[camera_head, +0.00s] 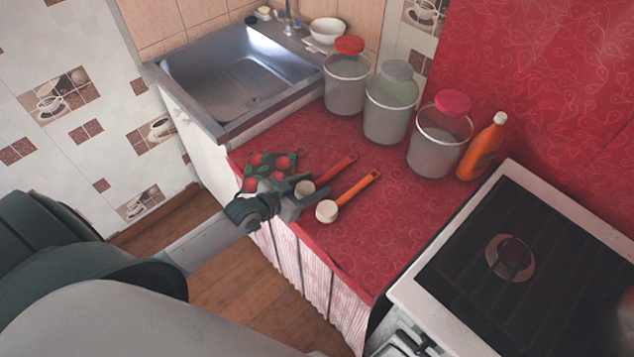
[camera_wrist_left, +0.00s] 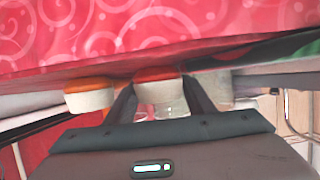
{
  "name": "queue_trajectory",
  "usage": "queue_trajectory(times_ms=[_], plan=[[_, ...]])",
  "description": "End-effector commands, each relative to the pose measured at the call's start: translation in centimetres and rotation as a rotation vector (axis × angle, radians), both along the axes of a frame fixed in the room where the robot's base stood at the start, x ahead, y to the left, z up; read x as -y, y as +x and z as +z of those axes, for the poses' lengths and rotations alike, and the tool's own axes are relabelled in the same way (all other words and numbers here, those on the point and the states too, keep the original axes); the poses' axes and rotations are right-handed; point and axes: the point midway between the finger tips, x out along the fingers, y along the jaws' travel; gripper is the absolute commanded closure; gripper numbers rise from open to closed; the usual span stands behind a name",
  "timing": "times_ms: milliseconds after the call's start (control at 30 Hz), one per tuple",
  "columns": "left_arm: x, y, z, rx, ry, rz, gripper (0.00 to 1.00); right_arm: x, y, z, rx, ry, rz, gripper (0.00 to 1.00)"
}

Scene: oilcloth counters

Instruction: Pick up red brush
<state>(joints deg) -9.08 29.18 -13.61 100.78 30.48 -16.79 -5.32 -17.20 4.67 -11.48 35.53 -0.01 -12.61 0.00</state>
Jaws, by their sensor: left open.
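The red brush (camera_head: 338,169) lies on the red counter cloth, its red handle pointing away to the upper right and its pale bristle head near the counter's front edge. My left gripper (camera_head: 301,192) is open at that edge, fingers on either side of the brush head. In the left wrist view the red brush (camera_wrist_left: 158,91) shows its red top and pale bristles between the two fingers (camera_wrist_left: 160,101). I cannot tell whether the fingers touch it. My right gripper is not in view.
An orange brush (camera_head: 356,189) lies close beside the red one. A strawberry-patterned cloth (camera_head: 263,168) lies to the left. Jars (camera_head: 387,112), an orange bottle (camera_head: 482,150), a sink (camera_head: 238,84) and a stove (camera_head: 463,246) surround the counter. The counter's front right is clear.

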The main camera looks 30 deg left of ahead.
Motion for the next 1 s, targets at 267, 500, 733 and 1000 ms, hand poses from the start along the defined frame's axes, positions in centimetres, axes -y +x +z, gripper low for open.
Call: queue_trajectory(times_ms=[267, 500, 733, 1000], plan=[[0.0, 0.0, 0.0, 0.0, 0.0, 0.0, 0.51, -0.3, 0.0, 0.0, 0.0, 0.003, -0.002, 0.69], [0.0, 0.0, 0.0, 0.0, 0.0, 0.0, 0.81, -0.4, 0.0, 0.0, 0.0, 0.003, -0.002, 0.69], [0.0, 0.0, 0.2, 0.001, 0.0, 0.0, 0.81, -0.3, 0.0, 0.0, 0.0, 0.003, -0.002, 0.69], [0.0, 0.0, 2.0, 0.003, 0.0, 0.0, 0.81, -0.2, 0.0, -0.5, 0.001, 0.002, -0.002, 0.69]])
